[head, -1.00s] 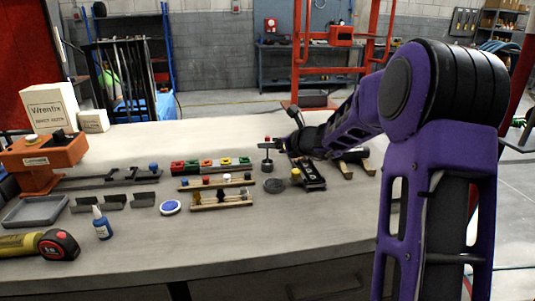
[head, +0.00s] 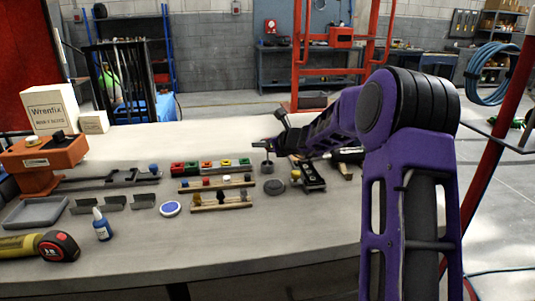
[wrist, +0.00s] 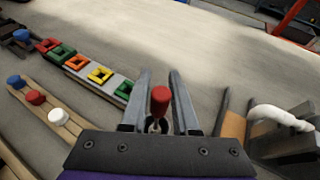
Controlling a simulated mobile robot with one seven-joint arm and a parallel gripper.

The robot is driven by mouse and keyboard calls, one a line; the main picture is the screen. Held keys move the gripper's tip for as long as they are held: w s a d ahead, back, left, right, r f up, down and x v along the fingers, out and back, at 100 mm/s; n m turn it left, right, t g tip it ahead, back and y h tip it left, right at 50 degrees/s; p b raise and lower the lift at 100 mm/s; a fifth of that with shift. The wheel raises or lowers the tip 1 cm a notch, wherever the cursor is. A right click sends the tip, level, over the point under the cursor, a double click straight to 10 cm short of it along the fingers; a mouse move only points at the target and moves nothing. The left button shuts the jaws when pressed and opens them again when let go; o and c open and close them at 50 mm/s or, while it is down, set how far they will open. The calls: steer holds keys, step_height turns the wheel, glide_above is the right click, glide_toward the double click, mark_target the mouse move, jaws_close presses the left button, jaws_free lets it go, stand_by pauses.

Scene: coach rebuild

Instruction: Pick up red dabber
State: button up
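The red dabber shows in the wrist view as a red rounded knob (wrist: 160,100) with a bit of metal below it. It stands between the two fingers of my gripper (wrist: 160,76). A narrow gap shows on each side of the knob, so the fingers look open around it. In the head view my gripper (head: 263,145) is at the far right part of the bench items. A dark round base on a stem (head: 267,166) shows just under the fingertips; its top is hidden by them.
Left of my gripper lies a strip of coloured square frames (wrist: 99,75). A wooden rack (wrist: 64,124) holds blue, red and white knobs. To the right are a dark tool with a white part (wrist: 280,118) and wood pieces. A grey disc (head: 274,187) lies in front.

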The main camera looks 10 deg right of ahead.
jaws_close()
step_height(320, 180, up, 10)
steer(key=p, duration=0.4)
